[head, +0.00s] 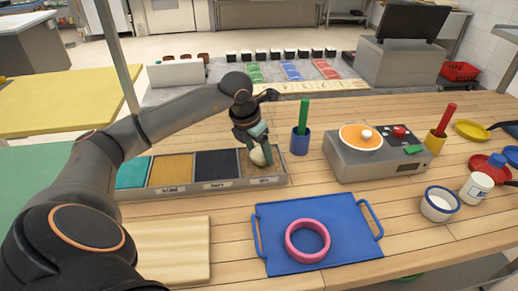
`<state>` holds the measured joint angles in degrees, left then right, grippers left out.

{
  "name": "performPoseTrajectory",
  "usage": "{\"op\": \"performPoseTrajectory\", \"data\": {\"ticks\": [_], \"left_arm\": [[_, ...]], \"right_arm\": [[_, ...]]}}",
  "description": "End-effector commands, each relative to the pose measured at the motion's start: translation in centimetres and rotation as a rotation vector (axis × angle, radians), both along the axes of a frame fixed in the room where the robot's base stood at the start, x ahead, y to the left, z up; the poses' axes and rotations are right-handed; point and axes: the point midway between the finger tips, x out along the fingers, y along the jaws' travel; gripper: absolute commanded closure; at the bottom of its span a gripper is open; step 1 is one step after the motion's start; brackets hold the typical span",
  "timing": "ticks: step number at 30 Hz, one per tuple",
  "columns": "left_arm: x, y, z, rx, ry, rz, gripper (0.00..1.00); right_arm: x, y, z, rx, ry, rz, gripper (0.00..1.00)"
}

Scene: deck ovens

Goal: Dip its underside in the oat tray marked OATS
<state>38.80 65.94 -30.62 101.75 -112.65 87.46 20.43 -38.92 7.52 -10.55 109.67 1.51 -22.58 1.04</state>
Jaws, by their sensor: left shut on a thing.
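My left gripper (258,146) reaches in from the left and points down over the rightmost compartment of a grey tray (230,187). It is shut on a pale, rounded dough piece (258,157), partly hidden by the fingers. The compartment below, the oat tray (279,177), is filled with something brownish; its small front label is too blurred to read surely. The dough piece is low, within the compartment's outline. I cannot tell whether its underside touches the filling. My right gripper is out of view.
Other compartments hold dark (216,163), tan (171,169) and teal (132,172) fillings. A blue cup (301,142) with a green stick stands right of the tray. A blue board (275,225) with a pink ring (307,241) lies in front. A grey machine (375,164) stands further right.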

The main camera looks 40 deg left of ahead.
Motion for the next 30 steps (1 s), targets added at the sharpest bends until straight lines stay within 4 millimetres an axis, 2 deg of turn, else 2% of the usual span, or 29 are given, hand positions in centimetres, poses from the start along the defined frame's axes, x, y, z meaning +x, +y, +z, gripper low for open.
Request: {"op": "performPoseTrajectory", "data": {"ticks": [11, 30], "left_arm": [[-0.1, 0.0, 0.1, 0.000, 0.005, -0.001, 0.87], [0.0, 0.0, 5.3, 0.000, 0.002, -0.001, 0.87]], "right_arm": [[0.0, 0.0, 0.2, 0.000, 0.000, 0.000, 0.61], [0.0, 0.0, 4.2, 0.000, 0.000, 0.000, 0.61]]}}
